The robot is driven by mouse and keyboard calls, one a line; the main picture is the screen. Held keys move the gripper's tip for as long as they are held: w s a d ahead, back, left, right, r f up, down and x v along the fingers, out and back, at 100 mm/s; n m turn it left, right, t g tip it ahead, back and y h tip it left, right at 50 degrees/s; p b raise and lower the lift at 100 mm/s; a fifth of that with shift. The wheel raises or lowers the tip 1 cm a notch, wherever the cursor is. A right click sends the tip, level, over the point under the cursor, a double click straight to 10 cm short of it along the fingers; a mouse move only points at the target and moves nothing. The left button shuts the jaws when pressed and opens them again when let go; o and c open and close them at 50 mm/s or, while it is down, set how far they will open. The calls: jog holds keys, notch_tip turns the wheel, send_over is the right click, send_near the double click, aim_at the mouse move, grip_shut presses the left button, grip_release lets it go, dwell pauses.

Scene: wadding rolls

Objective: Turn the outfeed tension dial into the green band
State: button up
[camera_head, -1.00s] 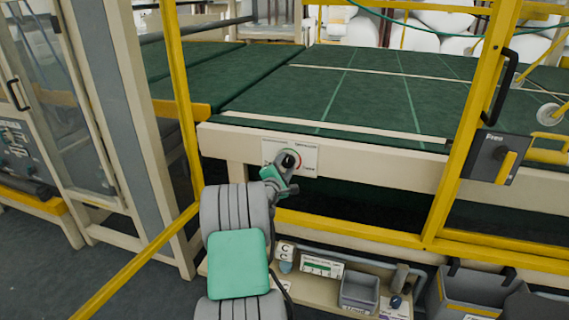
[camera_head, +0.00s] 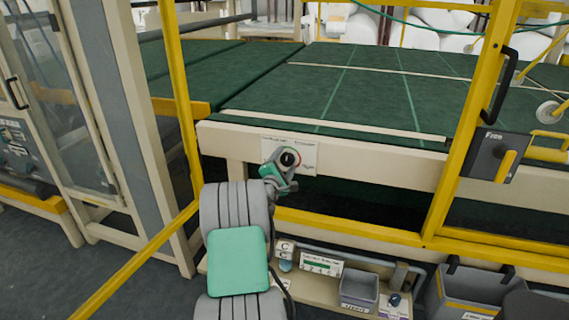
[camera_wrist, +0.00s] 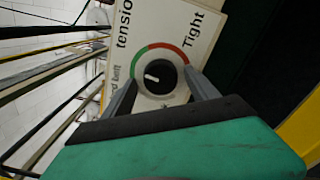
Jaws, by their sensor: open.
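The tension dial is a round black knob (camera_wrist: 160,76) with a white pointer mark, on a white plate (camera_wrist: 190,15) lettered "tension" and "Tight". A green and red arc runs around the knob. In the wrist view the green band (camera_wrist: 137,62) is at the left and red at the top. The pointer mark points left, near the green's lower end; whether it is inside the green is unclear. My gripper (camera_wrist: 163,92) is open, its two fingers on either side of the knob; contact cannot be told. In the head view the knob (camera_head: 289,158) shows just above my gripper (camera_head: 284,176).
The plate sits on a cream beam (camera_head: 380,168) below the green conveyor bed (camera_head: 350,95). A yellow guard frame (camera_head: 465,140) stands right of the dial. A lower shelf holds a grey bin (camera_head: 359,291). A grey box marked "Free" (camera_head: 496,157) hangs at right.

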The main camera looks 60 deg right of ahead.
jog(key=s+a, duration=0.1)
jog(key=a, duration=0.6)
jog(key=shift+a, duration=0.35)
jog(key=shift+f, duration=0.1)
